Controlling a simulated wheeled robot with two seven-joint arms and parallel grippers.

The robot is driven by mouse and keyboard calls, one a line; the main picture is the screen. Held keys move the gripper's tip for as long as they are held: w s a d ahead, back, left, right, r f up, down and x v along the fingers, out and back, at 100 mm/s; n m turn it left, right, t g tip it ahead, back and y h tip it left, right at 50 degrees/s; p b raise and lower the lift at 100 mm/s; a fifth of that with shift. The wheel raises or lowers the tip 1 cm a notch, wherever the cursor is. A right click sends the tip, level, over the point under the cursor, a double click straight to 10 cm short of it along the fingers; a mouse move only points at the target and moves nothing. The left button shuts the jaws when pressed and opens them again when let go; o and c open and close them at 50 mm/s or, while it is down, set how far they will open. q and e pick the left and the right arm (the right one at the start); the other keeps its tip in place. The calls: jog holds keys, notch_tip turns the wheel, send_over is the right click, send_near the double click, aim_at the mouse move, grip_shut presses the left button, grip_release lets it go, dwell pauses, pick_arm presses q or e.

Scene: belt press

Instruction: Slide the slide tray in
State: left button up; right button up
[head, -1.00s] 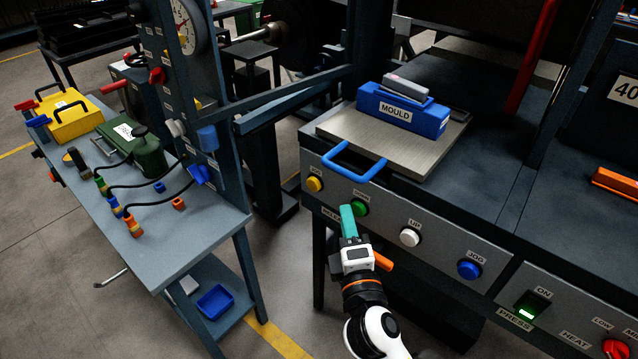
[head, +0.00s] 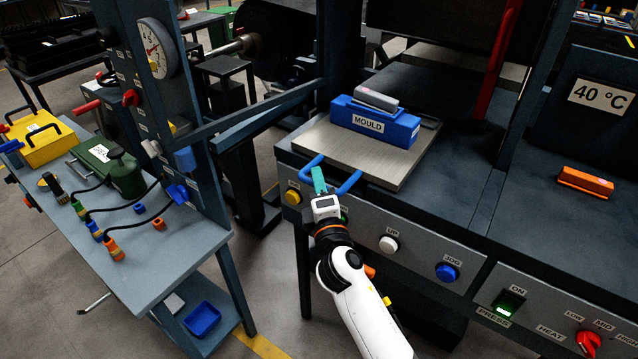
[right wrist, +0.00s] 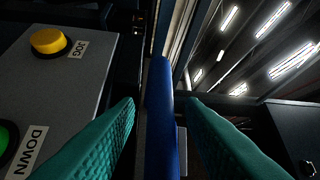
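The slide tray (head: 340,150) is a flat metal plate on the dark press bed, with its front part sticking out at the bed's front edge. Its blue U-shaped handle (head: 348,184) juts out over the front panel. A blue block labelled MOULD (head: 372,122) sits on the tray. My right gripper (head: 318,174) is at the handle's front bar. In the right wrist view the handle bar (right wrist: 160,120) runs between the two teal fingers of this gripper (right wrist: 161,102), with a gap on each side. The fingers are open. My left gripper is out of view.
The front panel has yellow (head: 293,197), white (head: 389,244) and blue (head: 447,272) buttons below the tray; the green DOWN button (right wrist: 8,140) is close to my right gripper. An orange bar (head: 585,181) lies on the right bed. A side bench (head: 170,240) stands at left.

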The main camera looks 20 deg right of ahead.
aim_at(326, 156)
grip_shut()
jog(key=w+d, duration=0.1)
jog(key=d, duration=0.1)
jog(key=w+d, duration=0.1)
jog(key=w, duration=0.1)
jog(key=shift+d, duration=0.35)
grip_release()
jog(key=shift+s+a, duration=0.15)
